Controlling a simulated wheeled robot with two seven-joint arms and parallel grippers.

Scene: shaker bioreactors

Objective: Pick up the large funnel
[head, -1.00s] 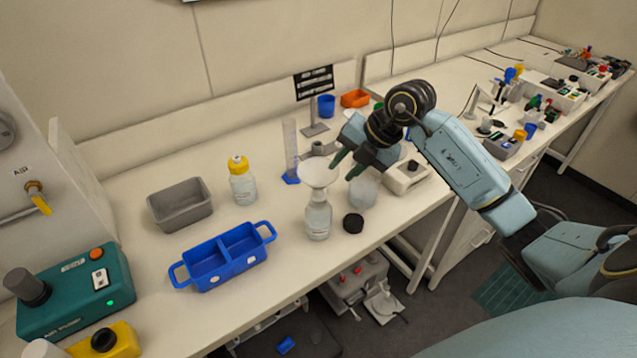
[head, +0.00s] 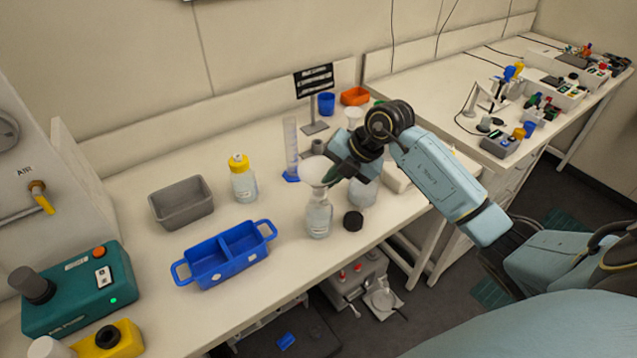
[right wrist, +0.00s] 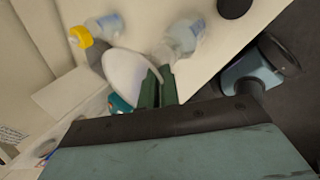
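The large funnel (head: 313,171) is a white cone sitting over the neck of a clear bottle (head: 318,218) on the bench. My right gripper (head: 333,174) is at the funnel's right rim in the head view. In the right wrist view, its green fingers (right wrist: 159,88) are close together at the edge of the white funnel (right wrist: 128,72), with the rim seeming to lie between them. The wrist view is blurred, and the funnel's spout is hidden. My left gripper is not in view.
A black cap (head: 353,221) and another clear bottle (head: 362,193) stand close by on the right. A blue divided tray (head: 215,268), a grey bin (head: 181,213), a yellow-capped bottle (head: 243,186) and a measuring cylinder (head: 291,155) stand to the left. The bench's front edge is near.

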